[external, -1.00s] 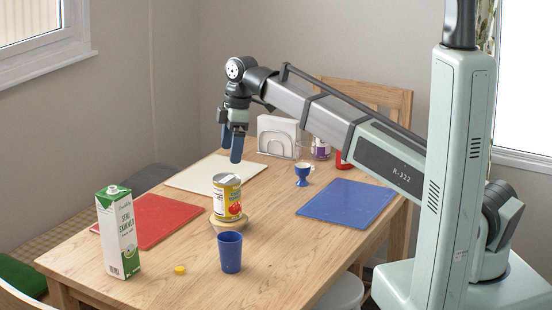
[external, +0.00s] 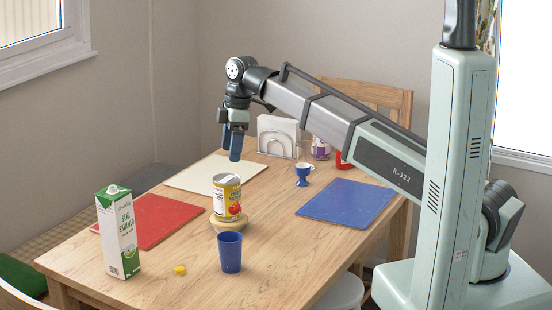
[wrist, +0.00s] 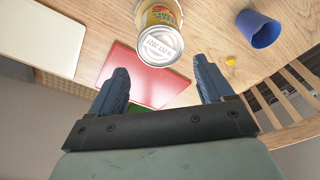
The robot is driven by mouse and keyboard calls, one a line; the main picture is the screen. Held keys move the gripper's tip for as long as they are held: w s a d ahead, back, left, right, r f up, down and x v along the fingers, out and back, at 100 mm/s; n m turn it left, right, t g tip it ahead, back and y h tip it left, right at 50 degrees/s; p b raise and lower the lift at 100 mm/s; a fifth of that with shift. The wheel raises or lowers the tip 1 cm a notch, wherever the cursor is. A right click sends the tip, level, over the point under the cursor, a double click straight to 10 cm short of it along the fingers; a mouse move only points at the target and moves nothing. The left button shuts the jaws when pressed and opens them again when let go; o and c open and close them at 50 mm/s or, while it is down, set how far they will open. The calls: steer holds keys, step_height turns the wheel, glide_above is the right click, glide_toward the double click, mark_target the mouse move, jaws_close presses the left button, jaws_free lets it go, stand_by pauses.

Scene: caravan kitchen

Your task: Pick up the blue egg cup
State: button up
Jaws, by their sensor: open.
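The blue egg cup (external: 302,176) stands upright on the wooden table, behind the blue mat and near the napkin holder in the external view. Something pale shows at its top. My gripper (external: 230,150) is open and empty above the table, over the white mat's area, to the left of the egg cup and apart from it. In the wrist view my gripper's two blue fingers (wrist: 158,85) are spread with nothing between them. The egg cup does not show in the wrist view.
A yellow-labelled tin (external: 227,197) stands on a wooden bowl or stand. Around it are a blue cup (external: 230,252), a milk carton (external: 118,232), a yellow cap (external: 180,270), a red mat (external: 150,222), a white mat (external: 190,175) and a blue mat (external: 345,203). A napkin holder (external: 278,137) stands behind.

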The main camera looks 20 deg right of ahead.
steer(key=w+d+f+m, duration=0.2)
steer(key=w+d, duration=0.4)
steer(key=d, duration=0.4)
steer(key=w+d+f+m, duration=0.2)
steer(key=w+d, duration=0.5)
steer(key=d, duration=0.3)
steer(key=n+t+h, duration=0.1)
steer(key=n+h, duration=0.1)
steer(key=n, duration=1.5)
glide_above(303, 171)
step_height(303, 171, down, 2)
steer(key=shift+n, duration=0.3)
steer(key=f, duration=0.3)
steer(key=w+f, duration=0.1)
steer(key=f, duration=0.4)
steer(key=shift+w+d+f, duration=0.2)
steer(key=shift+f, duration=0.15)
steer(key=shift+w+d+f, duration=0.1)
steer(key=shift+w+f, duration=0.1)
steer(key=shift+f, duration=0.65)
steer(key=shift+w+f, duration=0.15)
steer(key=shift+f, duration=0.75)
steer(key=shift+w+d+f, duration=0.1)
steer(key=shift+w+f, duration=0.1)
steer(key=shift+f, duration=0.65)
steer(key=c, duration=1.1)
